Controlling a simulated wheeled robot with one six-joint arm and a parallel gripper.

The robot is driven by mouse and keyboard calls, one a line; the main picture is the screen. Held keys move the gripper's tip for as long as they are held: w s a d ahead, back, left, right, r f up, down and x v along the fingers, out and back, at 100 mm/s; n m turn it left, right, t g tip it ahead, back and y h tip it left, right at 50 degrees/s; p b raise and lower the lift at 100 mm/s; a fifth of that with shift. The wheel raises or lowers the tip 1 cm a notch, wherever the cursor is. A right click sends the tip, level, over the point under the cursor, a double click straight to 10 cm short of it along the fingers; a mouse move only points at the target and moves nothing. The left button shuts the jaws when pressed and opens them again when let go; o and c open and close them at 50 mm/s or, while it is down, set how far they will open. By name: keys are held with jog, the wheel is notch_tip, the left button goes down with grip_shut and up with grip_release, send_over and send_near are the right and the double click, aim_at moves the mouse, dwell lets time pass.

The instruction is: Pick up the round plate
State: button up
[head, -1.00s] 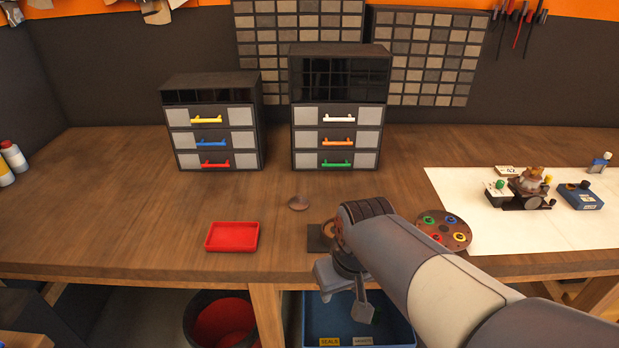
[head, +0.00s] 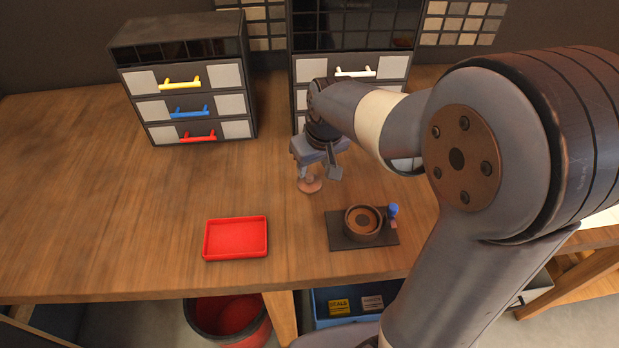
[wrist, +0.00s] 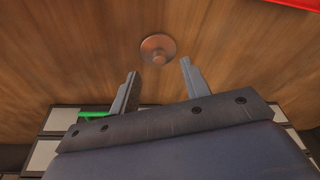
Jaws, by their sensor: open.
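The round plate (head: 312,186) is a small brown disc with a raised knob in its middle. It lies flat on the wooden bench in front of the right drawer cabinet. It also shows whole in the wrist view (wrist: 168,43), just past the fingertips. My gripper (head: 318,174) is open and empty, pointing down close to the plate; in the head view one finger partly covers it. In the wrist view my gripper (wrist: 160,67) has its two fingers apart, with the plate beyond the gap and not between them. I see no contact.
A red tray (head: 236,252) lies near the front edge. A dark mat (head: 345,239) with a round brown housing (head: 350,222) and a blue-topped part (head: 393,211) lies to its right. Drawer cabinets (head: 150,62) stand behind. The bench left of the red tray is clear.

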aim_at(310, 175)
jog(key=shift+w+p+x, duration=0.25)
jog(key=shift+p+x, duration=0.05)
jog(key=shift+x, duration=1.3)
jog(key=shift+w+p+x, duration=0.2)
jog(key=shift+p+x, duration=0.1)
jog(key=shift+x, duration=1.3)
jog(key=shift+r, duration=0.1)
grip_shut()
